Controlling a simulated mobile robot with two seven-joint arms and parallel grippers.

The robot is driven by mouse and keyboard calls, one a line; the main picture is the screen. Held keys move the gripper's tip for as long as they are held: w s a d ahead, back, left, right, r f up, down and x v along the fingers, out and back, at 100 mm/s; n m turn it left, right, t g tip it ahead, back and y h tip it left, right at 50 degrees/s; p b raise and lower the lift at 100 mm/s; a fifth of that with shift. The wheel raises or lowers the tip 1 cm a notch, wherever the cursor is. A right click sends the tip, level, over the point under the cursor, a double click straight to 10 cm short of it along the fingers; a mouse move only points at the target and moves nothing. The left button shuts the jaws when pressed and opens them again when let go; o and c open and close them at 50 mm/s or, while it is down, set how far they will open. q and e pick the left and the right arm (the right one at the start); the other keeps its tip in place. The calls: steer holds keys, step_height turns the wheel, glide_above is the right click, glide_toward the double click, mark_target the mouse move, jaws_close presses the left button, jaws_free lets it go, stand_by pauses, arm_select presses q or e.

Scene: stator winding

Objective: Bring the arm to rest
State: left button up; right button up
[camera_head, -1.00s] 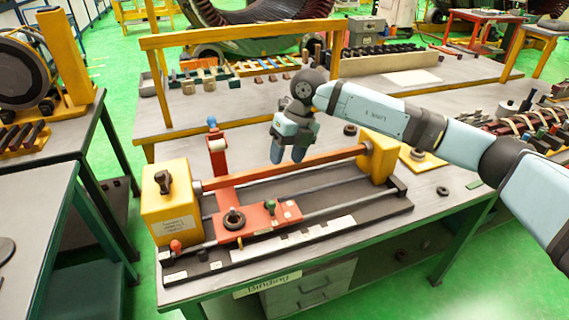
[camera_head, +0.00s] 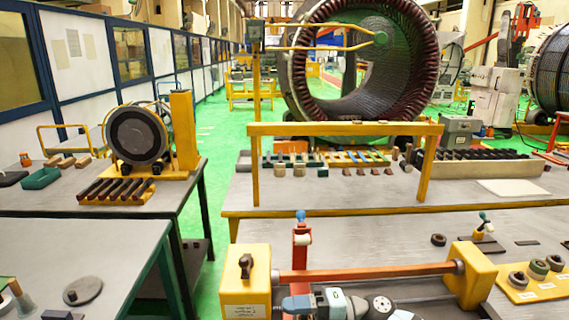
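My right arm shows only at the bottom edge of the head view, coming in from the right, low in front of the yellow-ended winding machine (camera_head: 245,280). My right gripper (camera_head: 300,304) is at the arm's left end, in front of the machine's orange bar (camera_head: 370,272). Its fingers are cut off or too small to tell whether they are open or shut. I see nothing held in it. My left gripper is not in view.
A yellow frame (camera_head: 345,129) stands on the bench behind the machine. A large stator ring (camera_head: 305,75) is beyond. A left bench holds a coil wheel (camera_head: 137,135) and several dark bars (camera_head: 115,190). A yellow plate with rings (camera_head: 530,285) lies at right. Green floor shows between the benches.

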steer(key=s+d+f+m+t+h+p, duration=0.15)
steer(key=d+f+m+t+h, duration=0.3)
steer(key=m+t, duration=0.6)
steer(key=s+d+f+m+t+h+p, duration=0.1)
steer(key=s+d+f+m+t+h, duration=0.35)
steer(key=m, duration=0.95)
steer(key=s+d+f+m+g+h, duration=0.1)
steer(key=s+d+f+m+h, duration=0.2)
steer(key=s+f, duration=0.3)
steer(key=s+d+f+m+g+h+p, duration=0.1)
steer(key=s+d+f+m+g+h, duration=0.1)
steer(key=s+f, duration=0.5)
steer(key=d+f+m+h, duration=0.1)
steer(key=d+m, duration=0.1)
steer(key=d, duration=0.1)
steer(key=shift+s+d+p, duration=0.2)
steer(key=shift+d+p, duration=0.1)
steer(key=shift+d, duration=0.05)
